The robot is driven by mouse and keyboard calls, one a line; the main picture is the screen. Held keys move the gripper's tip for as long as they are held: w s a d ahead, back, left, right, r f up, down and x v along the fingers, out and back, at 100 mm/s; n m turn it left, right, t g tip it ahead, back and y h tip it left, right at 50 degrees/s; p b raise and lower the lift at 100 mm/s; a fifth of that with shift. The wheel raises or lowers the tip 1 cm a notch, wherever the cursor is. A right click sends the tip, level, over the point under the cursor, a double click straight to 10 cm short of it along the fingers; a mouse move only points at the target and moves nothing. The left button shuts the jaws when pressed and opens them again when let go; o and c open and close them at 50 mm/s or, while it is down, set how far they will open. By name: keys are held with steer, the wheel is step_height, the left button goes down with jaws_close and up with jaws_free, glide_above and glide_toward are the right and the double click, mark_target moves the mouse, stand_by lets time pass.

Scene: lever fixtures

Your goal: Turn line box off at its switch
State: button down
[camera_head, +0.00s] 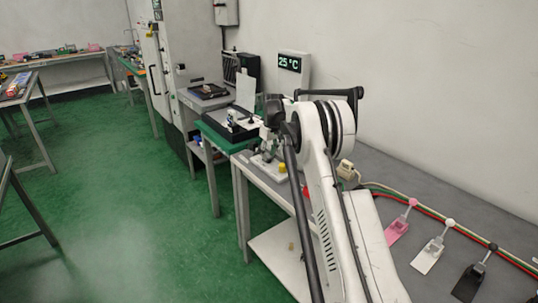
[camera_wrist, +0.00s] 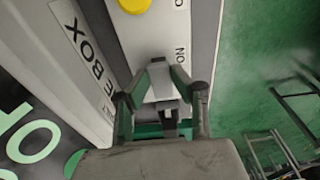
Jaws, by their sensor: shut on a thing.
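The line box, a white-faced box, shows in the wrist view with a side label (camera_wrist: 84,48) partly reading "E BOX". Its face carries a yellow button (camera_wrist: 134,5) and the printed word "ON" (camera_wrist: 181,52). My gripper (camera_wrist: 165,74) is at this face beside "ON", its fingers on either side of the light grey switch lever (camera_wrist: 160,88), shut on it. In the head view the box's yellow button (camera_head: 282,168) shows at the near end of the bench, with my gripper (camera_head: 266,152) just above and left of it. The fingertips are too small there to make out.
A grey bench (camera_head: 420,190) runs along the wall, with pink (camera_head: 398,228), white (camera_head: 432,255) and black (camera_head: 470,280) lever fixtures and cables to the right. A display reading 25 °C (camera_head: 290,62) stands behind. The green floor at left is open.

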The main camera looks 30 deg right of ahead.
steer(key=shift+w+r+g+p, duration=0.15)
steer(key=shift+w+g+p, duration=0.2)
steer(key=shift+g, duration=0.55)
steer(key=shift+s, duration=0.1)
steer(key=c, duration=1.5)
jaws_free()
steer(key=r, duration=1.2)
steer(key=shift+w+a, duration=0.1)
steer(key=shift+w, duration=0.1)
